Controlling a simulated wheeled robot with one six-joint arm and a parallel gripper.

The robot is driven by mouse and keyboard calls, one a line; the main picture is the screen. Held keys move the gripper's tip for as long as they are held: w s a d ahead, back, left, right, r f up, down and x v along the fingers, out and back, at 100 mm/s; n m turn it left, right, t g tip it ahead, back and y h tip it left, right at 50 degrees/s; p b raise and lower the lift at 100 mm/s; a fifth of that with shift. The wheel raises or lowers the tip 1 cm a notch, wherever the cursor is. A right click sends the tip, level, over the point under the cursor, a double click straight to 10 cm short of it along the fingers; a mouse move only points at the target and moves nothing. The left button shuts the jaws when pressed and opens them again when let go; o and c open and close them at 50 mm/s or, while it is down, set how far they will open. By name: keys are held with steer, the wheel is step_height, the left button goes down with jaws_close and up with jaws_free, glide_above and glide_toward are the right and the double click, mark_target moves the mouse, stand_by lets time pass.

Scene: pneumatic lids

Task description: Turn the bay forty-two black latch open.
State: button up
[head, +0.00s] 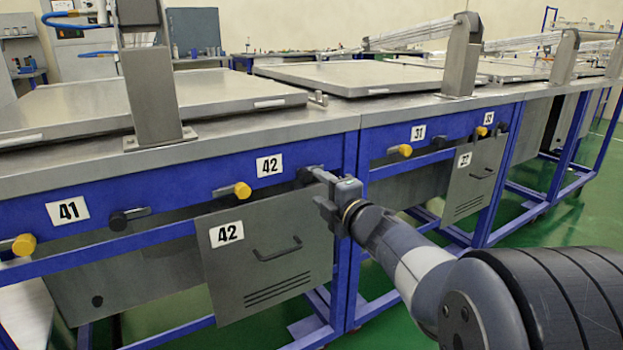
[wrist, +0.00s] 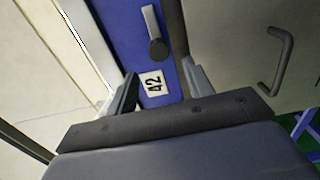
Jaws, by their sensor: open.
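The bay forty-two black latch has a round black knob (wrist: 157,49) with a light metal lever (wrist: 150,20) pointing up in the wrist view. In the head view the knob (head: 304,175) is on the blue rail, right of the 42 label (head: 269,166), partly behind my gripper (head: 319,188). In the wrist view my gripper (wrist: 159,68) is open and empty. The 42 label (wrist: 153,84) shows between its fingers, and the knob is just beyond the fingertips. I cannot tell whether a finger touches the latch.
A yellow-knobbed latch (head: 242,190) is left of the black one. A grey drawer panel (head: 265,240) with a handle (wrist: 282,58) hangs below the rail. The steel bench top (head: 215,130) overhangs above. Another black latch (head: 119,220) is near label 41 (head: 67,209).

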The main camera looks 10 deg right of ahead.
mark_target(306, 178)
steer(key=shift+p+v, duration=0.35)
steer(key=shift+v, duration=1.85)
steer(key=shift+w, duration=0.15)
steer(key=b+x, duration=0.2)
steer(key=x, duration=0.8)
steer(key=shift+w+a, duration=0.15)
steer(key=shift+w, duration=0.2)
steer(key=shift+s, duration=0.1)
